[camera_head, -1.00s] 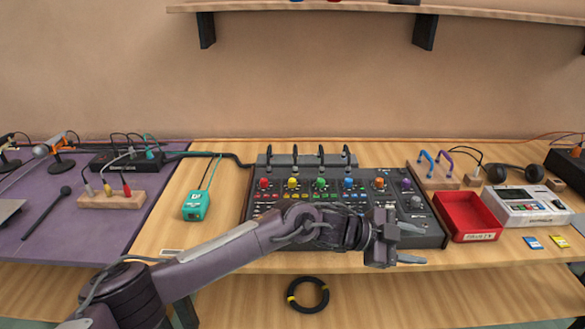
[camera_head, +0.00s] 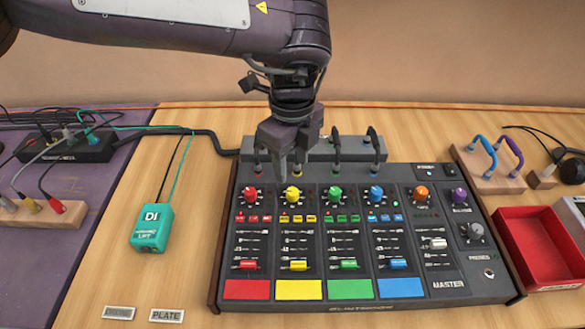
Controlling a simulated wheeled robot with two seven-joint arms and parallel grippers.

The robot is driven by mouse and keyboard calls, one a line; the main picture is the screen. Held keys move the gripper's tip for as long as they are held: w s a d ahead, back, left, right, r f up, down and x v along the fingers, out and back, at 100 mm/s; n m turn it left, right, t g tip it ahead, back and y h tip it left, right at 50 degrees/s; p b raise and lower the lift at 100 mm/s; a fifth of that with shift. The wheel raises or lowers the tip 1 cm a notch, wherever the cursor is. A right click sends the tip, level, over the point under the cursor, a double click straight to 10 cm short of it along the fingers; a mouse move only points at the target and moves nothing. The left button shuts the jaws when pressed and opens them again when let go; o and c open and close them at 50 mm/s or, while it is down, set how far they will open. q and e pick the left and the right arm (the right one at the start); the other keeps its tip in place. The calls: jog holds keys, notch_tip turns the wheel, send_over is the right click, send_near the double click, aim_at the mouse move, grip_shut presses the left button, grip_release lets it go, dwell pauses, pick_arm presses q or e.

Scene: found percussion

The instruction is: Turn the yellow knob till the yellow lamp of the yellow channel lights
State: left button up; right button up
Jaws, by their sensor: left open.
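The mixer (camera_head: 465,275) lies on the wooden table, with a red, yellow, green and blue channel side by side. The yellow knob (camera_head: 292,195) is at the top of the yellow channel, above small yellow buttons (camera_head: 298,218), a yellow fader (camera_head: 298,265) and a yellow pad (camera_head: 298,290). My left gripper (camera_head: 291,168) is open and points down just above and behind the yellow knob. I cannot tell whether its fingers touch the knob. I cannot make out a lit yellow lamp in the yellow channel. My right gripper is not in view.
The red knob (camera_head: 251,194) and green knob (camera_head: 335,193) stand close on either side. Cable plugs (camera_head: 375,150) rise behind the mixer. A teal DI box (camera_head: 152,228) is left of it, and a red tray (camera_head: 540,248) right.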

aim_at(292, 191)
pick_arm(q)
jog(key=f, duration=0.7)
jog(key=shift+s, duration=0.2)
grip_shut()
